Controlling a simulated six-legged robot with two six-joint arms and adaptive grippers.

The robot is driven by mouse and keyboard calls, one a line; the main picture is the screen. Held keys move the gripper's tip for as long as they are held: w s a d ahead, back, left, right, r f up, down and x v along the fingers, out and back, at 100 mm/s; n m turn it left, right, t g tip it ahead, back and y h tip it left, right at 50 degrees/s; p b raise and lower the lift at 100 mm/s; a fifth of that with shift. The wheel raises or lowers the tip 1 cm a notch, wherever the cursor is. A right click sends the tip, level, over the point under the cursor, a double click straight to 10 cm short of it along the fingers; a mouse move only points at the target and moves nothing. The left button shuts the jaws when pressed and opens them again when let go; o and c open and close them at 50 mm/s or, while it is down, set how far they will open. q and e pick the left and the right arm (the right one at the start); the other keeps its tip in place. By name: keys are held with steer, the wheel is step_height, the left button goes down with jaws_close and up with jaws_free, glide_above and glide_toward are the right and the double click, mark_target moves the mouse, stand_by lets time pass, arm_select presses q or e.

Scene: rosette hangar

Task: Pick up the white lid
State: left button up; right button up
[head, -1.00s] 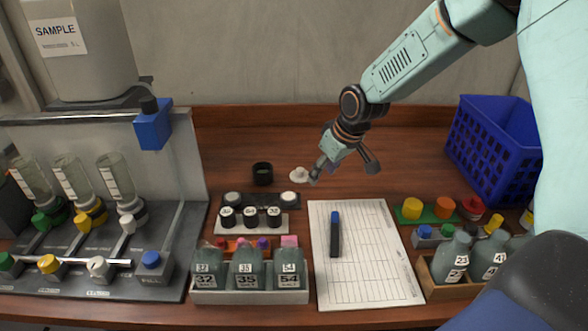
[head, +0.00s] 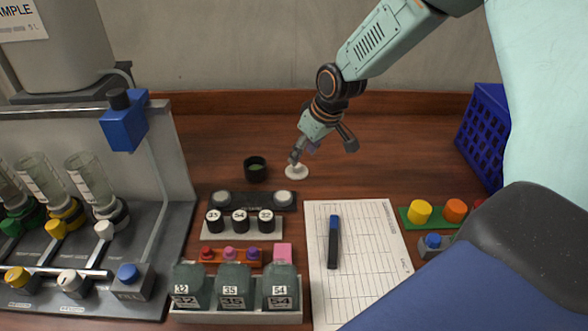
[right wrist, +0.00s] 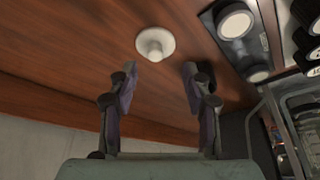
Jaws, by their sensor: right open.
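The white lid (head: 297,172) lies on the wooden table, a round disc with a raised knob in its middle. It also shows in the right wrist view (right wrist: 155,44), just beyond my fingertips and slightly left of the middle between them. My right gripper (head: 320,155) is above and just behind the lid in the head view, its jaws apart and empty. In the right wrist view the two fingers (right wrist: 160,80) stand open with bare table between them. I cannot tell how high the fingertips are above the table. My left gripper is not in view.
A small dark open cup (head: 255,169) stands left of the lid. A dark rack with two white-topped jars (head: 284,198) is in front. A blue basket (head: 485,135) stands right. The table right of the lid is clear.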

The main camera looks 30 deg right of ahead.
mark_target(299, 165)
steer(key=shift+a+f, duration=0.1)
steer(key=shift+f, duration=0.35)
steer(key=shift+w+d+f+b, duration=0.15)
steer(key=shift+d+f+b, duration=0.05)
steer(key=shift+f+b, duration=0.2)
steer(key=b+x, duration=0.1)
steer(key=x, duration=0.1)
steer(key=w+b+x, duration=0.1)
steer(key=x, duration=0.1)
steer(key=shift+f, duration=0.1)
steer(key=shift+d, duration=0.2)
steer(key=shift+w+a, duration=0.1)
steer(key=shift+a, duration=0.05)
steer(key=c, duration=0.9)
